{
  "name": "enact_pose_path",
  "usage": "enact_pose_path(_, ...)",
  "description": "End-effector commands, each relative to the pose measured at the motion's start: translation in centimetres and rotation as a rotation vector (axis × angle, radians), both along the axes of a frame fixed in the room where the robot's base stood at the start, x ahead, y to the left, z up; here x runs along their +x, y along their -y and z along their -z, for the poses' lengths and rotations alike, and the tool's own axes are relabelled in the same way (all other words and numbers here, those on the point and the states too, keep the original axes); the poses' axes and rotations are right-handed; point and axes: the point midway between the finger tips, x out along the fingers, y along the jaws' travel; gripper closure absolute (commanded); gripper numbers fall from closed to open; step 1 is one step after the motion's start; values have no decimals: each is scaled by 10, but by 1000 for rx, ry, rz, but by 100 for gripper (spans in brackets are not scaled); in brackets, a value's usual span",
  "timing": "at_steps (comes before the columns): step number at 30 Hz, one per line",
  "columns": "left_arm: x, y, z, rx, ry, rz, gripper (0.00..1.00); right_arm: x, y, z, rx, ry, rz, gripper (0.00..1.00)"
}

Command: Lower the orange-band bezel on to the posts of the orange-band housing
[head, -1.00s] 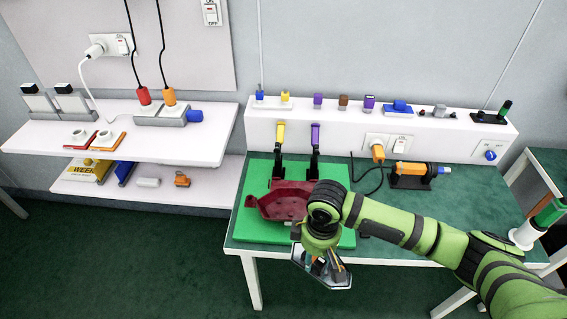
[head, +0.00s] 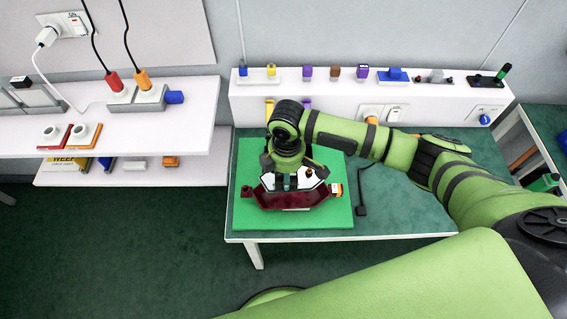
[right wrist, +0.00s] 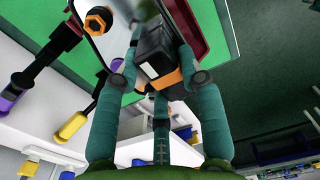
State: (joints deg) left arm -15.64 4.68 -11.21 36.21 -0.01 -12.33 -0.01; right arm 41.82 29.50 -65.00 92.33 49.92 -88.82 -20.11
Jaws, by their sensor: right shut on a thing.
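The dark red housing (head: 300,201) lies on the green mat, partly covered by my right arm and the bezel. The pale, dark-edged bezel (head: 268,181) is over the housing, under my right gripper (head: 292,182). In the right wrist view, my right gripper (right wrist: 158,82) is shut on a black block with an orange band, a grip on the bezel. The bezel's pale plate (right wrist: 112,45) shows there beside a dark red edge of the housing (right wrist: 190,30). The posts are hidden, and I cannot tell whether the bezel touches them. My left gripper is not in view.
The green mat (head: 245,205) has bare room at its left and front. Clamps with a yellow handle (head: 269,108) and a purple handle (head: 306,103) stand behind the housing. A white shelf (head: 350,88) with small parts runs along the back.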

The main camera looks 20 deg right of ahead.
Motion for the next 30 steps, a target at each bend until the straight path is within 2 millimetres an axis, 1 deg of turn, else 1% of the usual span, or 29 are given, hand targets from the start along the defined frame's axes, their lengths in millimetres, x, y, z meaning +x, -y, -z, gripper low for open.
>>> enact_pose_path(1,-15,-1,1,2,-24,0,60,0,0,0,0,0,0,95)
enact_pose_path(3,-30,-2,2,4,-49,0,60,0,0,0,0,0,0,95)
enact_pose_path(6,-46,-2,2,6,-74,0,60,0,0,0,0,0,1,95)
enact_pose_path(8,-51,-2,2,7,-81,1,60,0,0,-1,0,0,1,95)
enact_pose_path(11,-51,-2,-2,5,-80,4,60,0,0,-2,0,-1,1,95)
enact_pose_path(14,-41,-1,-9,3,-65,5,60,0,0,-3,2,-3,1,95)
enact_pose_path(15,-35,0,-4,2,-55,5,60,-1,0,4,2,-3,1,95)
enact_pose_path(18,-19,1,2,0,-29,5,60,-1,0,15,1,-2,2,95)
enact_pose_path(20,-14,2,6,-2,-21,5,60,-1,0,21,1,-2,2,95)
enact_pose_path(23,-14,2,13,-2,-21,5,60,-1,0,32,1,-2,1,95)
enact_pose_path(27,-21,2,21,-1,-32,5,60,-1,-1,47,2,-1,0,95)
enact_pose_path(30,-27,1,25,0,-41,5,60,-1,0,53,2,-2,0,95)
